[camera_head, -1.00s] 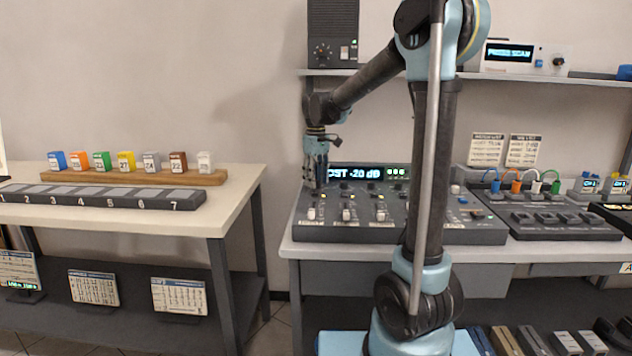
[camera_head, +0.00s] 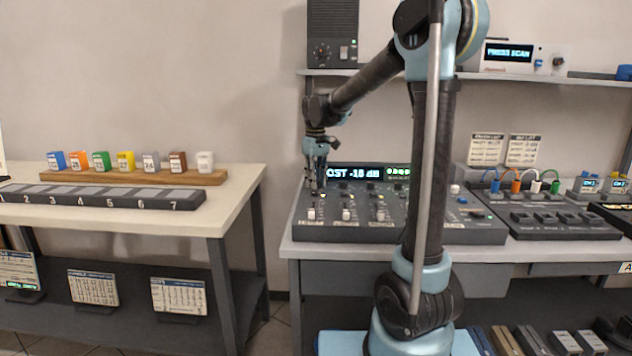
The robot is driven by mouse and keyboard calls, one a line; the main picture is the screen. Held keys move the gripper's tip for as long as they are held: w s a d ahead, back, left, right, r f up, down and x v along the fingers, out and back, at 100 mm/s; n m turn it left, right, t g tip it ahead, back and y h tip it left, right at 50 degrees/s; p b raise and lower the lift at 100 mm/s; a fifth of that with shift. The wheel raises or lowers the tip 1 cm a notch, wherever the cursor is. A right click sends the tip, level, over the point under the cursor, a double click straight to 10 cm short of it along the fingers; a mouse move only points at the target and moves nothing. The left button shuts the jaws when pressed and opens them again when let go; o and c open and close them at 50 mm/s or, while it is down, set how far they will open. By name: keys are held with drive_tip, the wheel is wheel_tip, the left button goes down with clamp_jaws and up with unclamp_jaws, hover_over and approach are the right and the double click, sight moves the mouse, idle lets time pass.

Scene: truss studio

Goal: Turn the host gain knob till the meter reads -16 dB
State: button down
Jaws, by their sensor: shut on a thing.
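The mixing console (camera_head: 470,236) lies on the grey bench in the head view. Its meter display (camera_head: 352,173) shows lit text ending in "OST", then a value that looks like -16 or -18 dB; the last digit is too small to be sure. The start of the text is hidden behind my gripper. My gripper (camera_head: 316,190) points down at the console's upper left and is shut on the host gain knob, which its fingers hide.
White faders (camera_head: 346,214) stand on the console just below and right of my gripper. A dark speaker unit (camera_head: 333,35) sits on the shelf above. A small panel (camera_head: 556,216) with coloured cables stands to the right. The left table (camera_head: 236,190) holds coloured blocks.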

drive_tip(key=shift+w+m, duration=0.1)
drive_tip(key=shift+m, duration=0.9)
drive_tip(key=c, duration=1.4)
unclamp_jaws()
drive_tip(key=shift+d, duration=0.1)
drive_tip(key=shift+o, duration=0.2)
drive_tip(key=shift+r, duration=0.1)
wheel_tip(320, 180, up, 12)
